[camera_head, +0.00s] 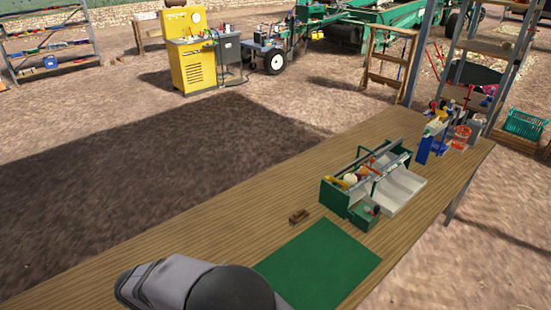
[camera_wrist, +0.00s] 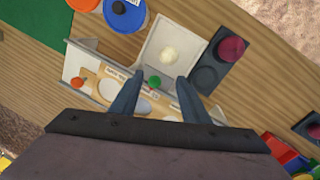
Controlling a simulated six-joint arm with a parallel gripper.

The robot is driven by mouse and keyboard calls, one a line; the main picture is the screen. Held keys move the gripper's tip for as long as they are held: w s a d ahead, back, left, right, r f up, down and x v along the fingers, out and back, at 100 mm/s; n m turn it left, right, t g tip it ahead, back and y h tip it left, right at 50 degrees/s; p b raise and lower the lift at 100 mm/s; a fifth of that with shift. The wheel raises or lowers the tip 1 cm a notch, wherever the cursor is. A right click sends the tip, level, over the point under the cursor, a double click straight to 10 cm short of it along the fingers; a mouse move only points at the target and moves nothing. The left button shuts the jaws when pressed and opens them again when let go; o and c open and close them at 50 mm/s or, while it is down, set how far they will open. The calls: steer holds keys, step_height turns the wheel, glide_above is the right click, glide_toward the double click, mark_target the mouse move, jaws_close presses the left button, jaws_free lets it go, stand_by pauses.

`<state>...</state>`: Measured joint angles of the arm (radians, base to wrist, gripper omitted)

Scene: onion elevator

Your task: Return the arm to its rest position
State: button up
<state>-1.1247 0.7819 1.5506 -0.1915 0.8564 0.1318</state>
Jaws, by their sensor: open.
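In the head view, part of my grey arm (camera_head: 180,280) shows at the bottom edge, beside the green mat (camera_head: 318,265). My gripper is outside that view. In the wrist view my gripper (camera_wrist: 158,82) shows two dark blue-grey fingers, spread apart with nothing held between them. I cannot tell how high the fingers are above these things.
The wooden bench (camera_head: 230,215) holds a green toolbox (camera_head: 335,197), a small brown block (camera_head: 299,216) and several bottles at its far right. The wrist view shows a blue-lidded pot (camera_wrist: 124,14) and a dark panel with a red button (camera_wrist: 231,48). The mat is clear.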

steer(key=s+d+f+g+h, duration=0.1)
steer(key=s+d, duration=0.2)
steer(key=d, duration=0.4)
steer(key=s+d+f+g+h, duration=0.1)
steer(key=s+d, duration=0.3)
steer(key=d, duration=0.4)
steer(key=w+d+r+m+y, duration=0.1)
steer(key=d+r+m, duration=0.2)
steer(key=d, duration=0.5)
steer(key=w+d+r+m+y+b, duration=0.1)
steer(key=w+d+r+m, duration=0.1)
steer(key=d+m, duration=0.3)
steer(key=w+d+r+m+y+b, duration=0.1)
steer(key=w+d+r+m, duration=0.1)
steer(key=d, duration=1)
steer(key=r+m, duration=0.1)
steer(key=m, duration=0.1)
steer(key=shift+w+d+r+m+t, duration=0.25)
steer(key=shift+d+r+m+t, duration=0.05)
steer(key=shift+d+r+m, duration=0.1)
